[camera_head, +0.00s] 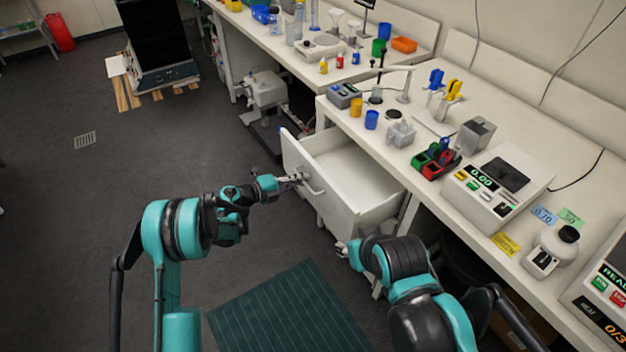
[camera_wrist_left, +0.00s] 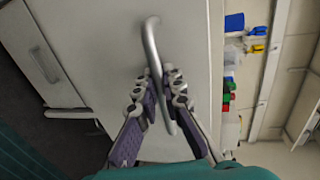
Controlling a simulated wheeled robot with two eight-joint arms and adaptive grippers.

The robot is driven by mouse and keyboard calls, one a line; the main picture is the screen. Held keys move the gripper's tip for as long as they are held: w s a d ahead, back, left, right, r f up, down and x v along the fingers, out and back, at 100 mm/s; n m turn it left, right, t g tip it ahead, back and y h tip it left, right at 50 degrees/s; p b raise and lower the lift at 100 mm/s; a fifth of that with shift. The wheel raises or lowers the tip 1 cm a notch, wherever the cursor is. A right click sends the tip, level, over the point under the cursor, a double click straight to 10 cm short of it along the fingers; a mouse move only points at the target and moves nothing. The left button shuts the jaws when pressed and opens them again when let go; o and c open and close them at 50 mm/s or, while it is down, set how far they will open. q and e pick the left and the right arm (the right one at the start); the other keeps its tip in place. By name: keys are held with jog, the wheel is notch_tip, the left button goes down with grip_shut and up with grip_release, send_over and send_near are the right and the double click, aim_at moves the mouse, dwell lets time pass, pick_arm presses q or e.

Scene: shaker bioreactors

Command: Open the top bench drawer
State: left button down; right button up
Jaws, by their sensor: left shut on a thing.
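The top bench drawer (camera_head: 345,178) is white and stands pulled well out from the bench, its empty inside showing in the head view. Its front also shows in the left wrist view (camera_wrist_left: 185,50). A grey bar handle (camera_head: 312,186) is on the drawer front. My left gripper (camera_head: 299,179) is shut on this handle (camera_wrist_left: 152,40), with a finger on each side of the bar in the left wrist view. My right gripper (camera_head: 345,248) is low beside the bench, below the drawer; its fingers are too small to read.
The white bench (camera_head: 440,215) carries a balance (camera_head: 497,187), a red and green rack (camera_head: 436,160), blue and yellow cups and other lab items above the drawer. A green mat (camera_head: 290,310) lies on the floor.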

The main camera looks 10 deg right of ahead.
pick_arm(q)
jog(key=f+v, duration=0.2)
jog(key=v, duration=0.8)
jog(key=shift+a+b, duration=0.2)
jog(key=shift+b, duration=0.2)
jog(key=c, duration=1.9)
grip_release()
jog(key=shift+f, duration=0.1)
jog(key=v, duration=1.2)
jog(key=shift+w, duration=0.1)
